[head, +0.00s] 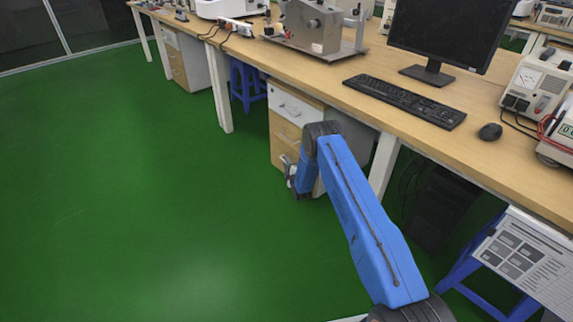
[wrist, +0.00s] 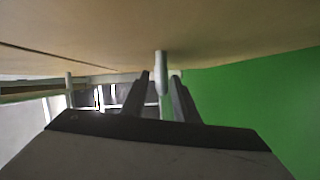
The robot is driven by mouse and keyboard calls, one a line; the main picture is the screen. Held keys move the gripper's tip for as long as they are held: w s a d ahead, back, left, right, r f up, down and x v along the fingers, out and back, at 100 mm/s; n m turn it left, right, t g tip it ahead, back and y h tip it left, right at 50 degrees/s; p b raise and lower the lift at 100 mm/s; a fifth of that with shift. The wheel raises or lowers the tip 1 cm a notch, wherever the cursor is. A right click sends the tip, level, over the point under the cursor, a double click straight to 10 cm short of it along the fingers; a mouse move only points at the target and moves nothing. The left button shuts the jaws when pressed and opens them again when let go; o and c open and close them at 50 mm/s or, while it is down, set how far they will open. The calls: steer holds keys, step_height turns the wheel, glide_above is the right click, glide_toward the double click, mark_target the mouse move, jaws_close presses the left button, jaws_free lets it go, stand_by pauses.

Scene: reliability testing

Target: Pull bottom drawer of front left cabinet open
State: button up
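The cabinet (head: 284,132) under the near bench has a white top drawer and wooden drawers below. My gripper (head: 291,172) is low at its front, by the bottom drawer, whose lower part is partly hidden by my arm. In the wrist view, a wooden face (wrist: 240,45) fills the top, with a metal handle (wrist: 161,66) standing out from it. The two dark fingers of my gripper (wrist: 160,92) are apart, with the end of the handle between their tips. A small gap shows beside the handle, so I see no firm grip.
Another cabinet (head: 188,62) stands farther back under the bench. A bench leg (head: 219,92) and blue stool (head: 246,82) are behind the near cabinet. A dark computer case (head: 432,207) and another blue stool (head: 462,272) are at right. Green floor (head: 130,190) is clear on the left.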

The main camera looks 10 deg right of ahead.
jaws_close()
stand_by(1.3)
